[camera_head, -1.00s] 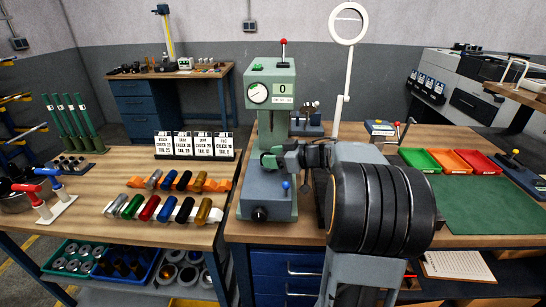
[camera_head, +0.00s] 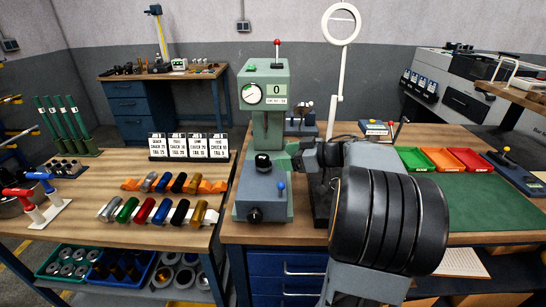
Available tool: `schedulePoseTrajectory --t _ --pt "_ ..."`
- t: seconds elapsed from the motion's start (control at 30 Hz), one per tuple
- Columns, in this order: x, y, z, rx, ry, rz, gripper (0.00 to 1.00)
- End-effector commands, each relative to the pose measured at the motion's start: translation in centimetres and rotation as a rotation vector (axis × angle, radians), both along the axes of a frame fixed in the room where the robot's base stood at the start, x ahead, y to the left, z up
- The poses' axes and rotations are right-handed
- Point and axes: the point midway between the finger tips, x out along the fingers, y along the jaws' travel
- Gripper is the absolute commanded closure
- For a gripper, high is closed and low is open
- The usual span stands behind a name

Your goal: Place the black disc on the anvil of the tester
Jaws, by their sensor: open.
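The green tester (camera_head: 266,95) stands on the bench left of my arm, with a gauge dial, a small display reading 0 and a red-knobbed lever on top. A black disc (camera_head: 263,160) sits on top of the anvil post in the middle of the tester, below its head. The anvil itself is mostly hidden under the disc. My gripper (camera_head: 297,157) is just right of the disc, open, and appears apart from it. Its fingers are small and dark here, so their exact gap is hard to see.
A blue-knobbed lever (camera_head: 281,188) and a black knob (camera_head: 255,215) are on the tester's base near my gripper. Left, a rack of coloured cylinders (camera_head: 155,211) stands on a wooden table. Right, green, orange and red trays (camera_head: 443,160) lie behind a green mat (camera_head: 490,203).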

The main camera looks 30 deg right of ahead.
Motion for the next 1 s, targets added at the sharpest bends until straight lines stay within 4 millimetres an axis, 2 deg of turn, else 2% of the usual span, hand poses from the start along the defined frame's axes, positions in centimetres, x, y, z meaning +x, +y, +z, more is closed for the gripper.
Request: schedulePoseTrajectory --t 0.2,0.4,1.0 --pt "-2.6 -2.2 1.1 0.0 0.0 -0.003 0.29" --pt "-3.9 -3.1 1.5 0.001 0.0 -0.001 0.29" --pt "-4.1 -3.3 1.6 0.0 0.0 0.0 0.29"
